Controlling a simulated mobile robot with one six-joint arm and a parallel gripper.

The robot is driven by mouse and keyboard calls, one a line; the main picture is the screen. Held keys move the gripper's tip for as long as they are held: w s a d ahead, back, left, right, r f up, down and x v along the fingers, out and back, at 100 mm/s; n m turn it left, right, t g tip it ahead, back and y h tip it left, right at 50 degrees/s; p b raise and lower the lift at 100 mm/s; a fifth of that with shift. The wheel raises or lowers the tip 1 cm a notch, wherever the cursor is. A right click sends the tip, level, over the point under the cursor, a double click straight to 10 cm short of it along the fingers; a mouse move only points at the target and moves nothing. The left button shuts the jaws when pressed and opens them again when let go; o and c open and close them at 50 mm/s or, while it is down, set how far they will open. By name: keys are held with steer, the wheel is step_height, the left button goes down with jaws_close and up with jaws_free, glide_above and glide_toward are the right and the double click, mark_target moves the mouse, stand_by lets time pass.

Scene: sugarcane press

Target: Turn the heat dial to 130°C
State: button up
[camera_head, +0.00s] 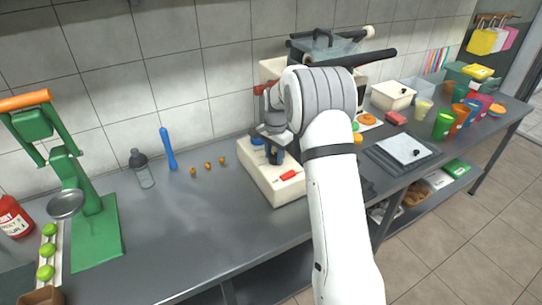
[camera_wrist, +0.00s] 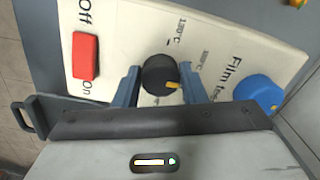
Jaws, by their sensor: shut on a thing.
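The black round heat dial (camera_wrist: 158,70) sits on the white sealer panel (camera_wrist: 120,35) in the wrist view. Its yellow mark is at the lower right of the dial, on the side facing my gripper. Temperature labels are printed beyond the dial; one looks like 130°C, the other is hard to read. My gripper (camera_wrist: 157,82) is shut on the dial, one finger on each side. In the head view my gripper (camera_head: 272,138) is over the white machine base (camera_head: 272,182), and my arm hides the dial.
A red Off/On switch (camera_wrist: 86,55) is left of the dial. A blue film knob (camera_wrist: 260,92) is to the right. The counter front is clear.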

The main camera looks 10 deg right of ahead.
mark_target(276, 157)
steer(key=shift+s+d+f, duration=0.1)
steer(key=shift+d, duration=0.1)
stand_by(0.7)
steer(key=o, duration=0.9)
steer(key=shift+c, duration=0.2)
steer(key=shift+o, duration=0.6)
steer(key=shift+r, duration=0.2)
step_height(276, 157, up, 8)
steer(key=p, duration=0.5)
steer(key=shift+f, duration=0.1)
